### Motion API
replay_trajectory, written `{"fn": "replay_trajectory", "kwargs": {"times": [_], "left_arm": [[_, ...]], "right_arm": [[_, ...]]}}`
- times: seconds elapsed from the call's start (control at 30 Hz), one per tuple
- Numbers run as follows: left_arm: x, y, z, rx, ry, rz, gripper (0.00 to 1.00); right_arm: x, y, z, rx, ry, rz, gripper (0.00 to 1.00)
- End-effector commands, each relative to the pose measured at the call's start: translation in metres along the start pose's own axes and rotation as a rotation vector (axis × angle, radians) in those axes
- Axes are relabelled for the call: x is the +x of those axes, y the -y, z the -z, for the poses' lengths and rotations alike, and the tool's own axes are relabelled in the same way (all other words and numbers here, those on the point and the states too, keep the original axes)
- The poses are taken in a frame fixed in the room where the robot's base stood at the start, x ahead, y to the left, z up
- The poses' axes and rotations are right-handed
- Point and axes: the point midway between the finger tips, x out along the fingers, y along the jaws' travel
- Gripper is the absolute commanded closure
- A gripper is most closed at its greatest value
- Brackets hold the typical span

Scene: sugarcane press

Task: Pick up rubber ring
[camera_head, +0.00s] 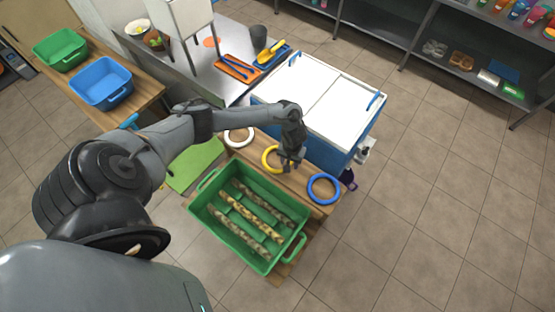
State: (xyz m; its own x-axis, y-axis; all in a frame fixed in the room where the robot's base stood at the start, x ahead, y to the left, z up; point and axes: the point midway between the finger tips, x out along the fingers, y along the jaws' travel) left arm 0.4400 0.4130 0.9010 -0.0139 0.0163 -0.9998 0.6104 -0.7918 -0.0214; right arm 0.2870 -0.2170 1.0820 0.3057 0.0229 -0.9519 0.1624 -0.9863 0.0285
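A yellow ring (265,158) lies on the wooden table beside the cooler. A white ring (239,146) lies to its left and a blue ring (324,202) to its right. My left arm reaches across from the left. Its gripper (291,166) points down at the right side of the yellow ring and hides part of it. The fingers are small and dark, so I cannot tell their gap or whether they touch the ring. The blue and white rings are clear of the gripper. My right gripper is not in view.
A green crate (202,208) holding several sugarcane pieces stands in front of the rings. A white-topped blue cooler (330,100) stands close behind them. A green board (194,167) lies left of the crate. Open tiled floor lies to the right.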

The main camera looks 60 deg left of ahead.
Motion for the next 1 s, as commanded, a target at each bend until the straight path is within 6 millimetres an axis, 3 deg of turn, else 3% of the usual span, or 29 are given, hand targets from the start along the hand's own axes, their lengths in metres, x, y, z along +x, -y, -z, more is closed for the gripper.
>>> {"fn": "replay_trajectory", "kwargs": {"times": [0.37, 0.67, 1.0], "left_arm": [[0.0078, 0.0, 0.0003, 0.001, -0.001, 0.0, 0.53], [0.0076, 0.0, 0.0003, 0.001, -0.001, 0.0, 0.99], [0.0069, 0.0001, 0.0003, 0.001, -0.001, 0.0, 1.0]], "right_arm": [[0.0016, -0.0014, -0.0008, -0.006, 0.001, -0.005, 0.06], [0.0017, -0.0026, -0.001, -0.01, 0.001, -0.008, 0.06], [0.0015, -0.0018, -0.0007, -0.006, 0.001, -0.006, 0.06]]}}
